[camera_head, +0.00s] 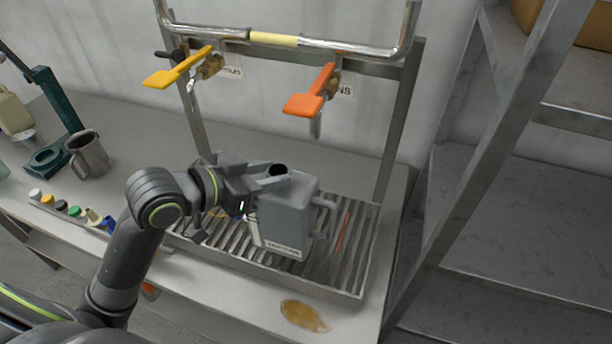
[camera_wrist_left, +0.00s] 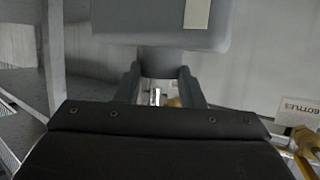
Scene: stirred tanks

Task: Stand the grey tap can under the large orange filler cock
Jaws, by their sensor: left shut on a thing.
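The grey tap can (camera_head: 288,218) is a square can with a dark mouth, a side handle and a label low on its front. My left gripper (camera_head: 266,174) is shut on its neck; in the left wrist view the two fingers (camera_wrist_left: 159,88) close around the neck below the can's grey body (camera_wrist_left: 160,22). The can looks upright over the slatted drip tray (camera_head: 358,272); I cannot tell whether its base touches the slats. The large orange filler cock (camera_head: 312,95) is on the pipe frame, above and behind the can. My right gripper is out of view.
A yellow-handled cock (camera_head: 180,68) is left of the orange one. A metal jug (camera_head: 88,155) and a green stand (camera_head: 58,125) are at left, with several coloured caps (camera_head: 70,209) nearby. A brown spill (camera_head: 304,315) marks the front edge. A shelf rack (camera_head: 480,170) rises at right.

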